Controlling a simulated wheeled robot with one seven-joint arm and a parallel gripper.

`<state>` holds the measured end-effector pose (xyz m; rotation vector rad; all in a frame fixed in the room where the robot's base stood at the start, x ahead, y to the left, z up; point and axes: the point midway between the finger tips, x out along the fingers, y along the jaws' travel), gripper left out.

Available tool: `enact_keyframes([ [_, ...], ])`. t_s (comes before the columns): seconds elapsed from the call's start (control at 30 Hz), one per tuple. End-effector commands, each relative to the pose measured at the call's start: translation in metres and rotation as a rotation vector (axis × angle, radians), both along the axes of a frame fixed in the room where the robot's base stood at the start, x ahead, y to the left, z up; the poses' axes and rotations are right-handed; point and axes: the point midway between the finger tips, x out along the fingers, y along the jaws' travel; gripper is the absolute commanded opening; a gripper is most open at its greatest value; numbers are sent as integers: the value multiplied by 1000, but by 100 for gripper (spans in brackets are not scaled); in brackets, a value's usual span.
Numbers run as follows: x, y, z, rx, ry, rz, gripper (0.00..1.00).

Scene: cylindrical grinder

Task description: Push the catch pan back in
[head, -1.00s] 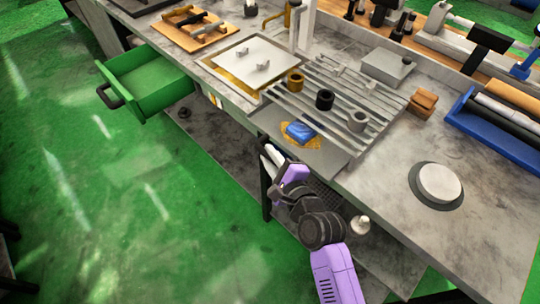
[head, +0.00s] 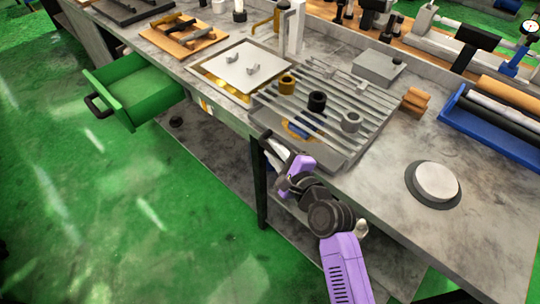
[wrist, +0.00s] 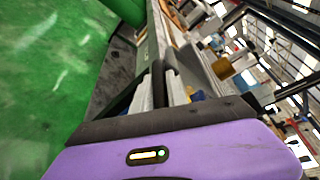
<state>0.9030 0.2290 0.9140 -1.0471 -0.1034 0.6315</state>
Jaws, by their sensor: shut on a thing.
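The catch pan (head: 322,151) is a flat grey tray under the slatted rack (head: 365,98) on the bench. Only its front strip shows past the rack. A blue cloth (head: 306,127) and a yellow patch in it show partly between and beside the slats. My gripper (head: 269,143) is at the pan's front edge, at the bench front. In the wrist view my gripper (wrist: 164,88) has its fingers close together on a dark bar, which looks like the pan's handle; the exact contact is hard to see.
A green drawer (head: 135,90) stands open to the left. A black, a brass and a grey ring sit on the rack. A round grey disc (head: 437,181) and a blue tray (head: 490,130) are to the right. A lower shelf and a bench leg (head: 260,180) are near my arm.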

Motion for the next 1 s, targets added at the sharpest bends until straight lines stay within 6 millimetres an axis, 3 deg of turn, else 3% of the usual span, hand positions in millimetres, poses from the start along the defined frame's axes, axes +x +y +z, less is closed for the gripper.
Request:
enact_keyframes([
  [0.07,-1,-1,-2,0,4,-1,0],
  [0.1,-1,-1,-2,0,4,-1,24],
  [0.2,-1,0,-1,-1,4,0,40],
  [0.57,-4,-2,0,0,2,-1,40],
  [1.0,-55,-36,12,0,3,-1,40],
])
